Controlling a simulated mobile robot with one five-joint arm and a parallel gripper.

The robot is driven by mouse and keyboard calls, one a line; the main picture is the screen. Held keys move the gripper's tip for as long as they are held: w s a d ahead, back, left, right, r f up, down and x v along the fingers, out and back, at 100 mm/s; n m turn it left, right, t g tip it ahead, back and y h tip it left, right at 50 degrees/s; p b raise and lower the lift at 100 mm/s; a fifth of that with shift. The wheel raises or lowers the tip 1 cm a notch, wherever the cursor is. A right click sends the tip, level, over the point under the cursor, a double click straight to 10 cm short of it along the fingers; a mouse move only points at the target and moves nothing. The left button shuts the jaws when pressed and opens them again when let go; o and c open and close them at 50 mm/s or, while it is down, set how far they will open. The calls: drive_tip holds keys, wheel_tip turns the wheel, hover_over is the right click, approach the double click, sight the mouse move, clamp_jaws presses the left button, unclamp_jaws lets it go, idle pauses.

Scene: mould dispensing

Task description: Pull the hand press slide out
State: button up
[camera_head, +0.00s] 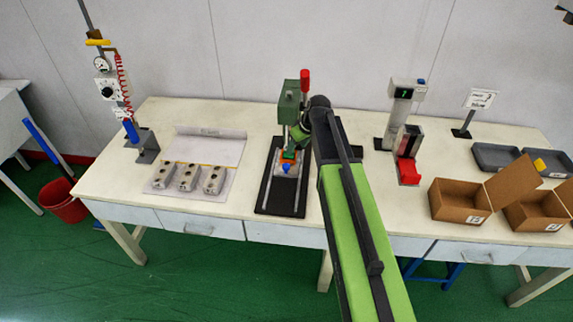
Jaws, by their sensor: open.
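The green hand press (288,106) with a red handle (304,83) stands on a black base plate (266,203) at the middle of the table. Its slide (284,180) is a light grey part lying along the plate, below the press head. My green and black arm reaches over the table from the bottom right.
Left are three grey moulds (187,178) and a white sheet (208,149). An air-tool stand (146,146) is at far left. Right are a grey dispenser with a red part (408,170), cardboard boxes (455,203) and dark trays (492,157). The front table edge is clear.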

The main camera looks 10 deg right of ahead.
sight(286, 166)
drive_tip(key=b+x, duration=1.4)
drive_tip(key=x, duration=0.2)
drive_tip(key=shift+s+a+f, duration=0.15)
clamp_jaws()
idle(0.4)
